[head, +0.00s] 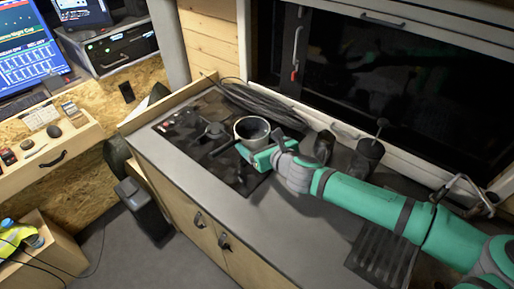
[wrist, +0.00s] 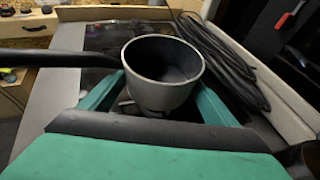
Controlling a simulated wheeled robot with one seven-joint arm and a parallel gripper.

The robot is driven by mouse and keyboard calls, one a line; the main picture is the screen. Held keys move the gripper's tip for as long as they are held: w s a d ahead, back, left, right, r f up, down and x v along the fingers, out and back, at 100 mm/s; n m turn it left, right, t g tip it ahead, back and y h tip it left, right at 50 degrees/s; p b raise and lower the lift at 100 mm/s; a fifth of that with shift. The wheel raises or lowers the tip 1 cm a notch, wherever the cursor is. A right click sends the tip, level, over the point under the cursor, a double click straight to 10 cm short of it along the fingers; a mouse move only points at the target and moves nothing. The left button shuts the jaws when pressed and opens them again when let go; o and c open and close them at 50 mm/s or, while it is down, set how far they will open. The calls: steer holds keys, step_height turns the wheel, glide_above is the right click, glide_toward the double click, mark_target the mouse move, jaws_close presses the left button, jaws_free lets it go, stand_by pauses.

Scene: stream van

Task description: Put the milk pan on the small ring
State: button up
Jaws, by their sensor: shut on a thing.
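The milk pan (head: 252,128) is a small grey pot, dark inside, with a long black handle. It is over the dark hob (head: 190,128) near its right side. In the wrist view the pan (wrist: 163,72) is upright between my fingers, with its handle (wrist: 60,58) pointing left. My gripper (wrist: 160,100) is shut on the pan's body; it also shows in the head view (head: 256,150). I cannot tell whether the pan touches the hob. A black burner (head: 213,131) shows left of the pan. Which ring lies beneath the pan is hidden.
A coil of black cable (head: 262,100) lies behind the hob along the window. Dark cups (head: 367,155) stand on the counter to the right, with a ribbed drainer (head: 383,255) nearer. The counter front (head: 225,195) is bare.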

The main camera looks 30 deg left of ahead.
steer(key=shift+w+f, duration=0.15)
steer(key=shift+f, duration=1.5)
steer(key=shift+d+f, duration=0.1)
steer(key=shift+f, duration=0.05)
steer(key=o, duration=1.3)
steer(key=shift+r, duration=0.2)
steer(key=v, duration=1.2)
